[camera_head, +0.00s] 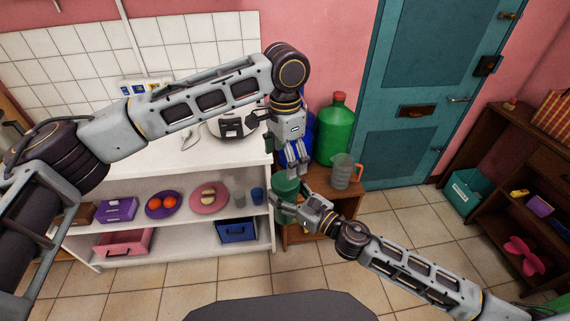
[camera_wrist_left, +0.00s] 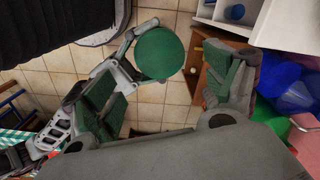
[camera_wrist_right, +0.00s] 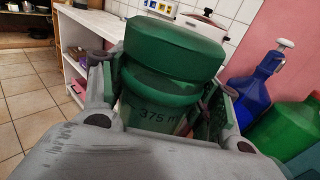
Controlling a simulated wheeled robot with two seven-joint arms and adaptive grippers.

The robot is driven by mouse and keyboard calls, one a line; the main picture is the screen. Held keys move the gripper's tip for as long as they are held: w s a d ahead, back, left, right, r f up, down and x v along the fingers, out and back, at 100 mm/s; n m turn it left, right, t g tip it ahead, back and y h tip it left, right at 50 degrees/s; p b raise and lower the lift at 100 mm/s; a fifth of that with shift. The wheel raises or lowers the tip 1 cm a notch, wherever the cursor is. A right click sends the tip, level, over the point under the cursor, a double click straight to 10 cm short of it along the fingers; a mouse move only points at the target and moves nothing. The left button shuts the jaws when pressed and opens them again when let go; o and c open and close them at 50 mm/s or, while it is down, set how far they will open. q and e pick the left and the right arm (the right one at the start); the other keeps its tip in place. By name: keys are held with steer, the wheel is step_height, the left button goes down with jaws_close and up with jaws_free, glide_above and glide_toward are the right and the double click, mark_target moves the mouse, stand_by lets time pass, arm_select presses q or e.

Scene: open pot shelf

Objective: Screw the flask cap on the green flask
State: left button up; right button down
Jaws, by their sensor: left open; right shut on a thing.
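The green flask (camera_head: 284,212) stands upright in my right gripper (camera_head: 293,207), which is shut around its body. In the right wrist view the flask (camera_wrist_right: 152,112) shows a printed "375 m". The green flask cap (camera_wrist_right: 175,45) sits on its top; I cannot tell how tightly. From above, in the left wrist view, the cap (camera_wrist_left: 159,53) is a round green disc. My left gripper (camera_head: 292,160) is open and empty, pointing down just above the cap. Its two green-padded fingers are spread wide in the left wrist view (camera_wrist_left: 168,88).
A small brown table (camera_head: 318,234) holds a clear jug (camera_head: 343,172) with an orange handle. A big green bottle (camera_head: 335,132) with a red lid stands close behind my left gripper, beside blue bottles. A white shelf (camera_head: 178,178) is at the left.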

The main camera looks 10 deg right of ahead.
mark_target(285, 179)
arm_select(q)
steer(key=shift+r, duration=0.4)
steer(key=shift+f, duration=0.15)
steer(key=shift+f, duration=3.9)
steer(key=c, duration=1.1)
steer(key=o, duration=1.2)
steer(key=shift+o, duration=0.2)
